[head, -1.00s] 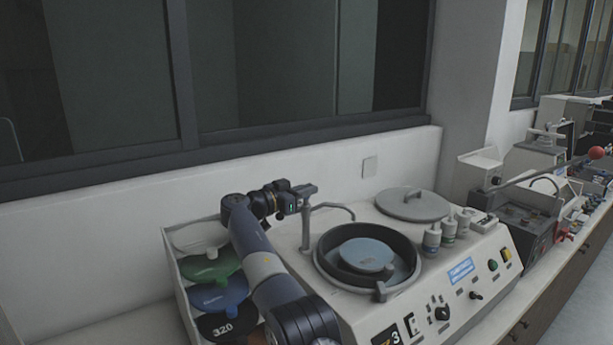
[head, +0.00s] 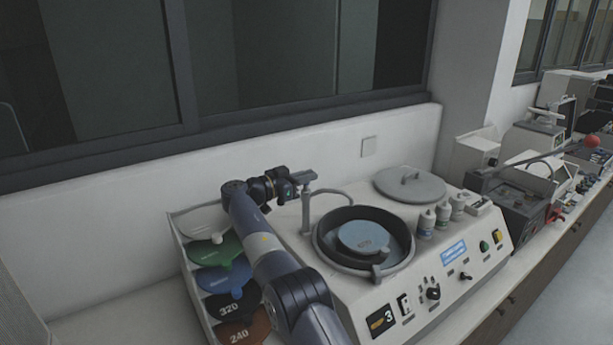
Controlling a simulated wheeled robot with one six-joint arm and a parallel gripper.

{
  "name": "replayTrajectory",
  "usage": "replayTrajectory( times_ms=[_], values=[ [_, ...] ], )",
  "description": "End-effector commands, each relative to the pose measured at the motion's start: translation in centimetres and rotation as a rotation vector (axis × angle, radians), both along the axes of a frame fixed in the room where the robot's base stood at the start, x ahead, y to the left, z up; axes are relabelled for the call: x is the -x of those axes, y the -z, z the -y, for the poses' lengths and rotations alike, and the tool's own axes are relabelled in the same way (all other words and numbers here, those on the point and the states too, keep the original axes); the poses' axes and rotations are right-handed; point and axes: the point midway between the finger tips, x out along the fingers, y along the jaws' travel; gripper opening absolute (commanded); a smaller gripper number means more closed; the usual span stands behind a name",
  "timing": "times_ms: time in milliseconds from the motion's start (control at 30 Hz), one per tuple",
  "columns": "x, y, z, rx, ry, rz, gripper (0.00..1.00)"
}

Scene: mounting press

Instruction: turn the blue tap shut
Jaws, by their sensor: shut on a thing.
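A grey tap (head: 306,215) with an upright post and a thin curved spout stands on the left of the white grinding machine, behind its round bowl. My gripper (head: 303,178) is at the top of this post, coming from the left, and is shut on the tap's top. The handle is small and mostly hidden by the gripper, and I see no clear blue on it. I cannot tell how far it is turned. No water shows at the spout.
The white machine (head: 420,290) has a dark bowl (head: 330,255) with a pale blue disc inside. A grey lid (head: 410,187) and several small bottles stand right of it. A rack of coloured discs (head: 217,250) is at left, beside my arm. The wall is close behind.

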Motion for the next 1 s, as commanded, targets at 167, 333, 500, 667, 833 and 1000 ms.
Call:
replayTrajectory(
  times_ms=[167, 333, 500, 667, 833, 1000],
  values=[
    [0.05, -0.17, -0.15, 0.001, -0.002, 0.003, 0.13],
    [0.04, -0.12, -0.08, 0.000, -0.001, 0.001, 0.27],
    [0.02, -0.07, -0.03, 0.001, 0.000, 0.001, 0.32],
    [0.02, -0.04, -0.01, 0.000, 0.000, 0.000, 0.32],
    [0.01, 0.04, 0.00, 0.000, -0.001, 0.000, 0.32],
    [-0.03, 0.33, 0.01, -0.002, -0.012, 0.000, 0.32]
  ],
)
